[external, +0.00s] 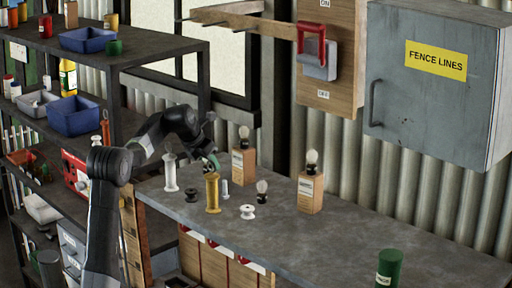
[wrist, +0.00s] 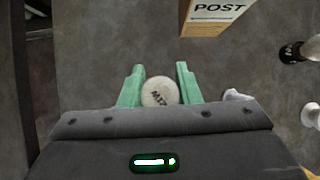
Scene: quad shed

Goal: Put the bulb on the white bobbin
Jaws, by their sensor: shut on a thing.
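My gripper (wrist: 158,85) is shut, its green fingers on either side of a round white bulb (wrist: 158,92) with dark lettering, seen end-on in the wrist view. In the external view my gripper (external: 211,163) is over the back left of the bench; the held bulb cannot be made out there. A short white bobbin (external: 248,212) stands on the bench to the right of the gripper, and shows at the right edge of the wrist view (wrist: 310,116). A taller cream-white bobbin (external: 170,172) stands to the left of the gripper.
A brass bobbin (external: 212,194), a small black bobbin (external: 191,195) and a small pale piece (external: 225,189) stand near the gripper. Another dark-based bulb (external: 262,190) is beside the short white bobbin. Two wooden blocks (external: 243,166) (external: 310,193) carry bulbs. The bench's right part is mostly clear.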

